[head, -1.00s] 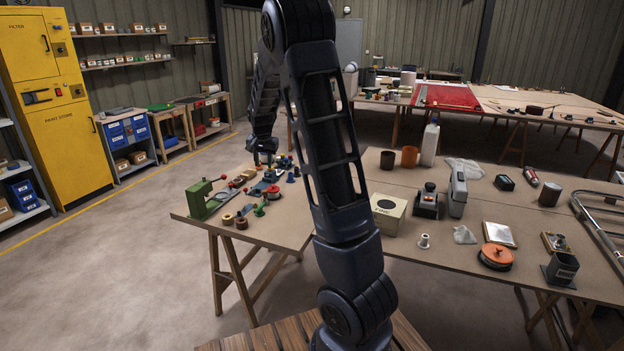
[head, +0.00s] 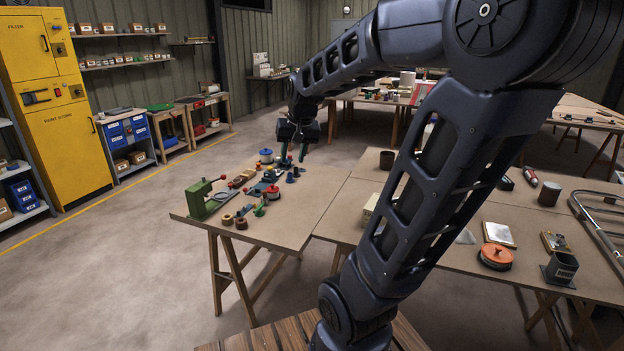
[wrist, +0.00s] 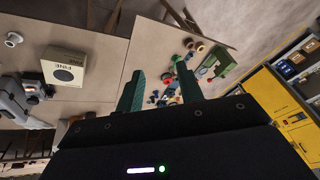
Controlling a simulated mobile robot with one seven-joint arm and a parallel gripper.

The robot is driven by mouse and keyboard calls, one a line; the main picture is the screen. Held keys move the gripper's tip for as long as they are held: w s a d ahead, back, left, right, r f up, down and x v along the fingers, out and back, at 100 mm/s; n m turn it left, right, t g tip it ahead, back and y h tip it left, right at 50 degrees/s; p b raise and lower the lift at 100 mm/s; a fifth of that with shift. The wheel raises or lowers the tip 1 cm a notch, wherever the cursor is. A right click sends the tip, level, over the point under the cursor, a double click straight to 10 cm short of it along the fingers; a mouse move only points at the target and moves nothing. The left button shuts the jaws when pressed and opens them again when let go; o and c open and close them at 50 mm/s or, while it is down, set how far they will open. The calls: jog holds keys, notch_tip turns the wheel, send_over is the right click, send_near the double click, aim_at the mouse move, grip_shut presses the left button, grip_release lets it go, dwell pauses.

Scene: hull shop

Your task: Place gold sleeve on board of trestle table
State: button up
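A small gold-tan ring (head: 227,219), which may be the gold sleeve, lies near the front left edge of the trestle table board (head: 305,205), beside a darker brown ring (head: 241,223). Similar rings (wrist: 198,47) show small in the wrist view; I cannot tell for sure which is the sleeve. My gripper (head: 293,158) hangs above the far part of this board, fingers pointing down. In the wrist view my gripper (wrist: 160,68) has its green fingers wide apart, with only the board and small parts visible beyond them.
A green clamp-like tool (head: 205,200), a red-topped part (head: 272,193) and several small blue and green parts crowd the board's left half.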

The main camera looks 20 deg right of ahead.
jog(key=s+f+n, duration=0.1)
jog(key=s+n, duration=0.1)
jog(key=s, duration=1.2)
jog(key=shift+f+t+h, duration=0.2)
jog(key=shift+t+h, duration=0.1)
jog(key=shift+h, duration=0.1)
